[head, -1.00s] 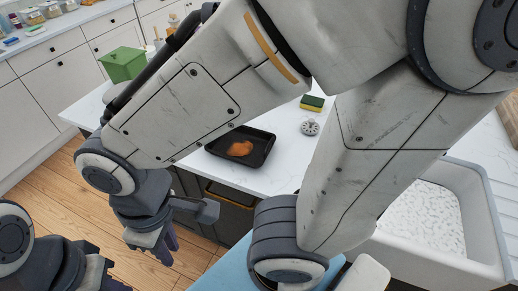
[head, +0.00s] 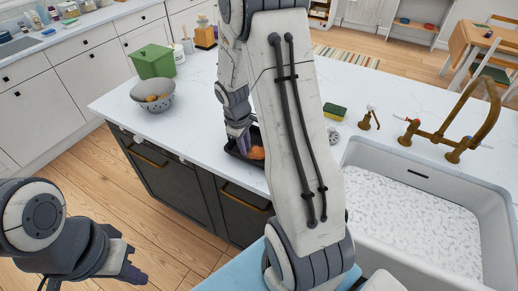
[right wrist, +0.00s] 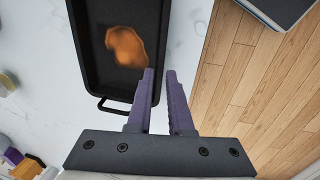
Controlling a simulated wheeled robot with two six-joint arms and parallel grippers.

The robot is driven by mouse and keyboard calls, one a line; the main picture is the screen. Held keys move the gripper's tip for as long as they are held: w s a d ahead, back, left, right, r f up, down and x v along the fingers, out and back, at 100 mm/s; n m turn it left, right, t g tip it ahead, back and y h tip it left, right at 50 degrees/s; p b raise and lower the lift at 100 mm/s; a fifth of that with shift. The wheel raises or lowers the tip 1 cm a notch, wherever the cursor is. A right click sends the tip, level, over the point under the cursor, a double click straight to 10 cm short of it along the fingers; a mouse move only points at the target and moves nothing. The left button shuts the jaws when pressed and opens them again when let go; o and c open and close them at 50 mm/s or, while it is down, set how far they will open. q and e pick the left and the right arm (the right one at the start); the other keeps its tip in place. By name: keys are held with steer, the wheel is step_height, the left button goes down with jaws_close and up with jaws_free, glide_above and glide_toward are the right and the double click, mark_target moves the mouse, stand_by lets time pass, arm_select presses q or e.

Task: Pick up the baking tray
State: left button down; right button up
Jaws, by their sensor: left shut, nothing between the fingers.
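The black baking tray (head: 236,152) lies on the white island counter, with an orange-brown piece of food (head: 256,153) in it. My right arm hides much of it in the head view. In the right wrist view the tray (right wrist: 90,75) shows its dark floor, raised rim and an end handle (right wrist: 115,106). Contact cannot be told. My left gripper (head: 135,268) is shut and empty, low at the left, away from the counter.
A sponge (head: 334,110) and a brass tap (head: 455,140) are by the white sink (head: 500,225). Counter between colander and tray is clear.

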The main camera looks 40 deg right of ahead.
mark_target(249, 160)
steer(key=f, duration=0.2)
steer(key=d+f, duration=0.1)
steer(key=f, duration=0.5)
steer(key=shift+w+d, duration=0.2)
steer(key=shift+d, duration=0.05)
steer(key=shift+r, duration=0.1)
jaws_close()
stand_by(1.0)
